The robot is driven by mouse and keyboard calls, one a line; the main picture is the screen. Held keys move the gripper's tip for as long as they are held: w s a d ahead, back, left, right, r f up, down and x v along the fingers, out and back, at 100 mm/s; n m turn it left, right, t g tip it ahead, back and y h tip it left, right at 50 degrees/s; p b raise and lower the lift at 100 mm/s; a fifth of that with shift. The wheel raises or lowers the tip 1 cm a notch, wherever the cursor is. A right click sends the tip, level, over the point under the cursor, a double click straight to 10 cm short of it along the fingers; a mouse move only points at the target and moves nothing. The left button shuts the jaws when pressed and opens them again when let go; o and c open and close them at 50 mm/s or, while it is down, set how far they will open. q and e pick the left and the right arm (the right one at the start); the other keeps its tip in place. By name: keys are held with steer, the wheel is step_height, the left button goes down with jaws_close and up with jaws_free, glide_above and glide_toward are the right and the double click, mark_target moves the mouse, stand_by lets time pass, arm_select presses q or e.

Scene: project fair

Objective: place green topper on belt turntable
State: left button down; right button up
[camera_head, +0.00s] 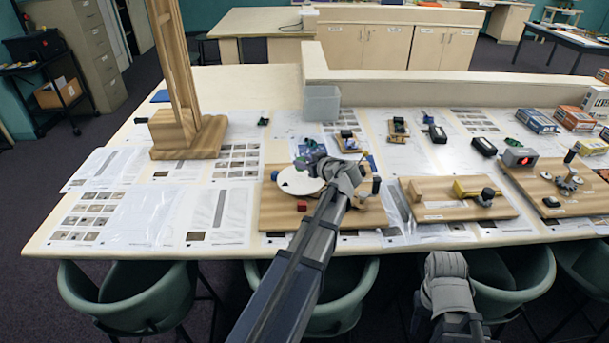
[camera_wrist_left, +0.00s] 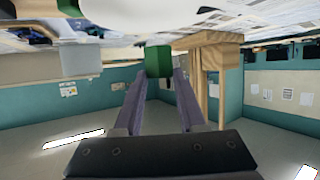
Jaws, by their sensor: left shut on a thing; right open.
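My left gripper (camera_head: 309,158) is over the belt board, close to the white turntable disc (camera_head: 291,184) at its left end. In the left wrist view my left gripper (camera_wrist_left: 158,78) is shut on the green topper (camera_wrist_left: 158,60), a small green block between the fingertips. The pale underside or edge of a disc fills the top of that view, near the topper; I cannot tell whether they touch. The arm and gripper hide part of the disc and board in the head view. My right gripper (camera_head: 445,270) is low in front of the table, away from the board, with its fingers hardly visible.
The belt's wooden board (camera_head: 275,216) lies near the table's front edge. A tall wooden stand (camera_head: 190,135) is to its left and another wooden board (camera_head: 430,209) to its right. Green chairs (camera_head: 130,300) line the front.

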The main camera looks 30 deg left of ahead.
arm_select(q)
steer(key=shift+f+b, duration=1.65)
steer(key=shift+f, duration=0.15)
steer(key=shift+f, duration=0.25)
steer(key=shift+c, duration=2.4)
jaws_free()
steer(key=shift+r, duration=0.1)
steer(key=shift+r, duration=0.2)
steer(key=shift+s+d+r, duration=0.15)
steer(key=shift+d+r, duration=0.05)
steer(key=shift+d, duration=0.05)
steer(key=p+v, duration=0.4)
steer(key=v, duration=0.7)
steer(key=shift+s+d+p, duration=0.15)
steer(key=shift+d+p, duration=0.05)
steer(key=shift+p, duration=0.1)
